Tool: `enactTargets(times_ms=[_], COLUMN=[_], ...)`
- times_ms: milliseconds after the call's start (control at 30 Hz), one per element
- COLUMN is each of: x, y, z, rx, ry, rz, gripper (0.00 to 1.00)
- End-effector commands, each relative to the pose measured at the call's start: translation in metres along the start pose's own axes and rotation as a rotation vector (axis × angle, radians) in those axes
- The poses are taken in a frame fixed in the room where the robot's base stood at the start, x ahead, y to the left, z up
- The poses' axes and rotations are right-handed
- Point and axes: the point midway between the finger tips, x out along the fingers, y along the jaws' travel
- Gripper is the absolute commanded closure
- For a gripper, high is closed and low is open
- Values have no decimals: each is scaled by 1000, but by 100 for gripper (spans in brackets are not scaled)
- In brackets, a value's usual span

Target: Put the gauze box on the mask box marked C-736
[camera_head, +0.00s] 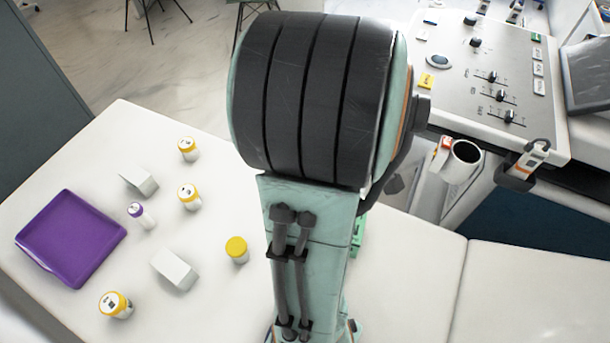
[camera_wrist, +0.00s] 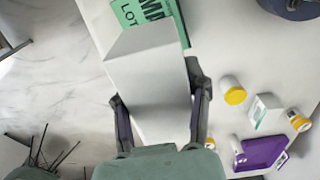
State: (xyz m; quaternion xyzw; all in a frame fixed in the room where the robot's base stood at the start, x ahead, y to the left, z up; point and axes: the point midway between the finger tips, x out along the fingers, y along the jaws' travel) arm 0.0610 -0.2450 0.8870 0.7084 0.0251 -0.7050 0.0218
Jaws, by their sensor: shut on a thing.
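My gripper (camera_wrist: 158,100) is shut on a large plain white box (camera_wrist: 150,75), with one finger on each side of it in the wrist view. No marking shows on the faces of this box that I see, so I cannot read which box it is. A green box or label (camera_wrist: 165,14) with "LOT" in dark print shows beyond the held box, partly covered by it. I cannot tell whether the two touch. No C-736 mark is readable. In the head view my arm hides the gripper and the held box; a bit of green (camera_head: 358,230) shows beside the arm.
On the white table (camera_head: 80,150) left of my arm lie a purple tray (camera_head: 70,238), two small white boxes (camera_head: 140,180) (camera_head: 175,268), several yellow-capped containers (camera_head: 237,250) and a purple-capped one (camera_head: 141,215). A control console (camera_head: 480,75) stands at the right. The right tabletop (camera_head: 530,290) is clear.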

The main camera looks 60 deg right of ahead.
Motion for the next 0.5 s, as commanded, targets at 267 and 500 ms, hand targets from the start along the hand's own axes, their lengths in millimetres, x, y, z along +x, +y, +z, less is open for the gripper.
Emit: enactTargets(times_ms=[267, 500], x=[35, 67], y=[4, 4], z=[18, 17], rx=[69, 68], ry=[-8, -7], rz=[2, 2], gripper=[88, 88])
